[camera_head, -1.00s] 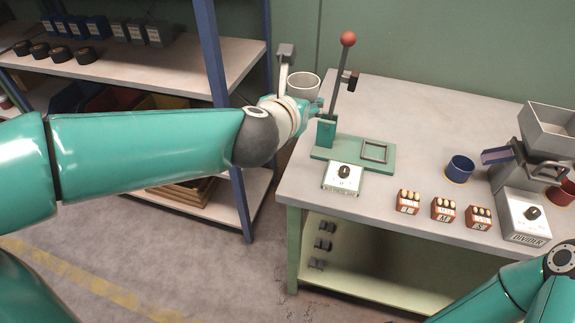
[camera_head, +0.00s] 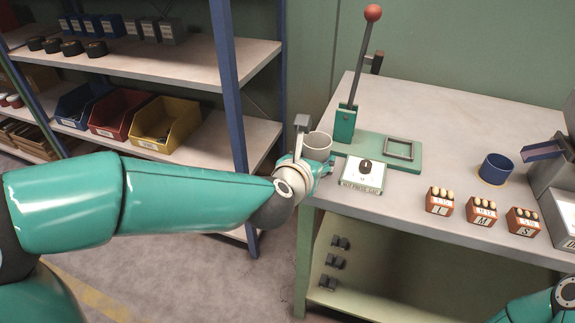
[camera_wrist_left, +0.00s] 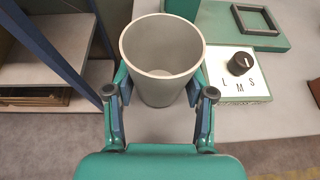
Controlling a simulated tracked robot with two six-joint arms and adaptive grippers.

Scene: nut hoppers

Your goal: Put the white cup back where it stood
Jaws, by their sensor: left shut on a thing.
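The white cup (camera_head: 317,143) is upright at the left edge of the workbench (camera_head: 440,110), left of the green lever press (camera_head: 345,125). My left gripper (camera_head: 318,165) is shut around its sides. In the left wrist view the cup (camera_wrist_left: 162,60) sits between the two fingers (camera_wrist_left: 160,103), open end up, and looks empty inside. Its bottom is hidden, so I cannot tell whether it touches the bench. My right gripper is out of view; only part of my right arm shows at the lower right.
A dial box (camera_head: 362,172) sits just right of the cup. Several orange nut boxes (camera_head: 481,211) line the front edge. A blue cup (camera_head: 496,168) stands on an orange ring near the hopper machine (camera_head: 560,180). A shelf (camera_head: 228,145) with bins is left. The bench's back is clear.

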